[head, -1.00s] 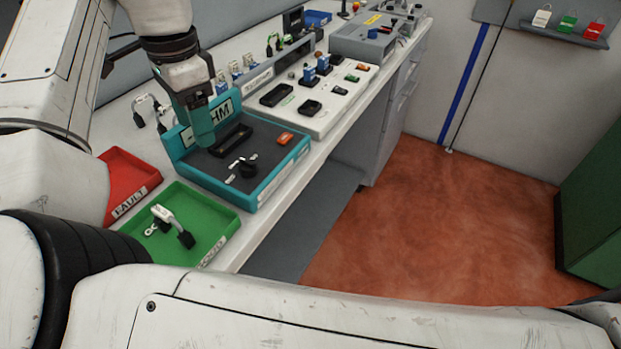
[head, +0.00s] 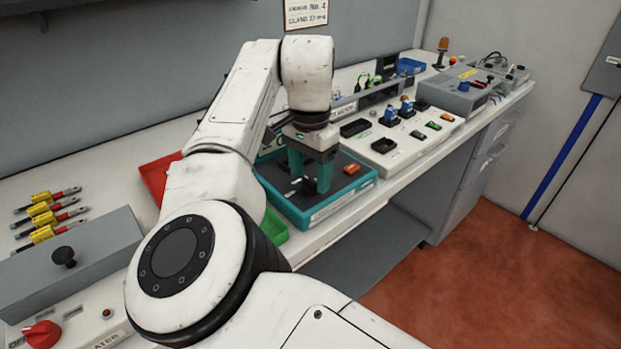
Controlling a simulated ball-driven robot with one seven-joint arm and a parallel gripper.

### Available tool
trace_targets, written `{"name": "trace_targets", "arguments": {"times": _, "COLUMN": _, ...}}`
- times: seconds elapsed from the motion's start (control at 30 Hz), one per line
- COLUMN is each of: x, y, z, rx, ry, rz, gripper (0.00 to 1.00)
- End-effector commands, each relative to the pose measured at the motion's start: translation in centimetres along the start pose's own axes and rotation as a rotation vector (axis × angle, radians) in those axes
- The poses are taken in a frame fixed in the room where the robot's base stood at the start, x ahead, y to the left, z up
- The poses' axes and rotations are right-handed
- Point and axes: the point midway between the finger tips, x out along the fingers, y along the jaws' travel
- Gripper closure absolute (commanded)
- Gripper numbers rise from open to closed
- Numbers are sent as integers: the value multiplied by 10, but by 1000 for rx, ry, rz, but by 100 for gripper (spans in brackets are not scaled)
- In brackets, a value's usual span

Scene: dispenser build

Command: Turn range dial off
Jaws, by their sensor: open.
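The range dial (head: 309,187) is a small black knob on the dark top panel of the teal meter (head: 325,214). Small white marks lie to its left. My gripper (head: 311,178) points down over the meter with its two teal fingers apart, one on each side of the dial in the head view. I cannot tell whether the fingers touch the dial. The fingers and my wrist hide part of the panel and most of the meter's sign. An orange switch (head: 351,168) sits on the panel to the right of the gripper.
A red tray (head: 156,178) and a green tray (head: 272,228) are partly hidden behind my arm. A white panel with black sockets (head: 383,145) stands right of the meter. Yellow-handled tools (head: 44,215) and a grey box with a red knob (head: 42,334) are at left.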

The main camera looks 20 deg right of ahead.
Motion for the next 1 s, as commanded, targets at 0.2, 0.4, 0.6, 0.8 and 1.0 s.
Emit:
{"name": "trace_targets", "arguments": {"times": 0.2, "x": 15, "y": 0, "z": 0, "rx": 0, "ry": 0, "rz": -1, "gripper": 38}}
{"name": "trace_targets", "arguments": {"times": 0.4, "x": 16, "y": 0, "z": 0, "rx": 1, "ry": 1, "rz": -1, "gripper": 38}}
{"name": "trace_targets", "arguments": {"times": 0.6, "x": 16, "y": 0, "z": 0, "rx": 1, "ry": 0, "rz": -1, "gripper": 49}}
{"name": "trace_targets", "arguments": {"times": 0.8, "x": 16, "y": 0, "z": 0, "rx": 1, "ry": 0, "rz": -1, "gripper": 68}}
{"name": "trace_targets", "arguments": {"times": 1.0, "x": 16, "y": 0, "z": 0, "rx": 1, "ry": 0, "rz": -1, "gripper": 88}}
